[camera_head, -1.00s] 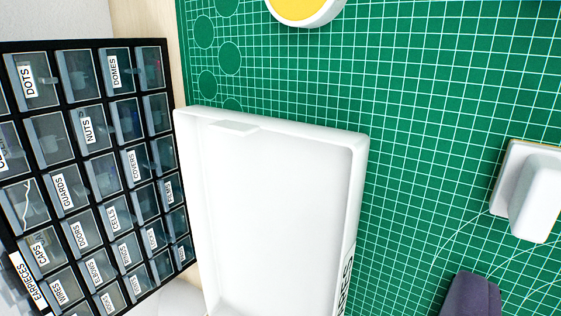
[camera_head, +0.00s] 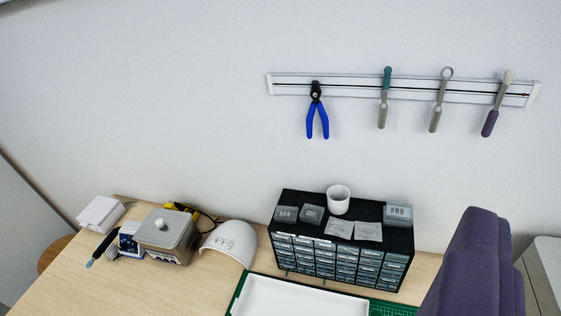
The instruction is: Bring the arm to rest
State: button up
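My gripper (camera_head: 475,262) shows as dark purple, ridged parts at the lower right of the camera_head view. It is raised in front of the bench, its tip against the wall in the picture. No gap between fingers can be made out, and nothing is seen held. It covers the bench to the right of the drawer cabinet.
A black drawer cabinet (camera_head: 342,245) bears a white cup (camera_head: 338,198) and small packets. A white tray (camera_head: 300,300) lies before it on a green mat (camera_head: 385,308). Left stand a grey-topped device (camera_head: 167,236) and white dome (camera_head: 229,242). A tool rail (camera_head: 350,86) hangs above.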

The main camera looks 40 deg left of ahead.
jog(key=shift+w+f, duration=0.1)
notch_tip(320, 180, down, 7)
jog(key=b, duration=0.6)
jog(key=shift+b, duration=0.3)
